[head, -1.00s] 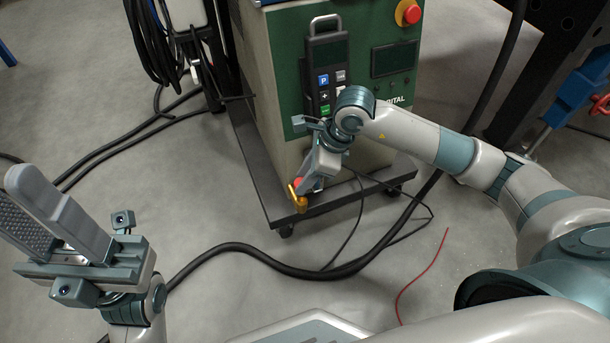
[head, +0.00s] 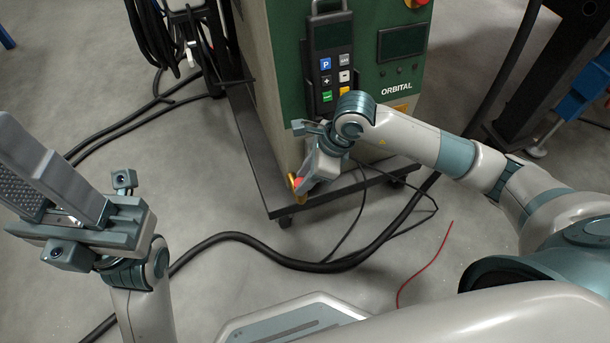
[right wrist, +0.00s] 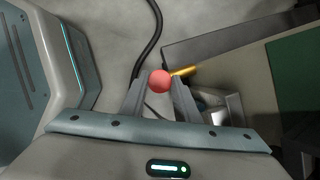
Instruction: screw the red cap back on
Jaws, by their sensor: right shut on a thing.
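The red cap (right wrist: 160,81) is between the fingertips of my right gripper (right wrist: 158,86), which is shut on it. In the head view the red cap (head: 299,182) shows only in part at the tip of my right gripper (head: 304,180), low by the cabinet's front corner. A brass fitting (right wrist: 184,71) lies right beside the cap in the right wrist view. I cannot tell whether the cap touches or sits on the fitting. My left gripper (head: 75,165) is open and empty, raised at the left of the head view, far from the cap.
A green and beige machine cabinet (head: 270,110) with a control pendant (head: 331,60) stands on a dark wheeled base (head: 258,180). A thick black hose (head: 250,240) and a thin red wire (head: 425,265) lie on the floor. Open grey floor lies left of the cabinet.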

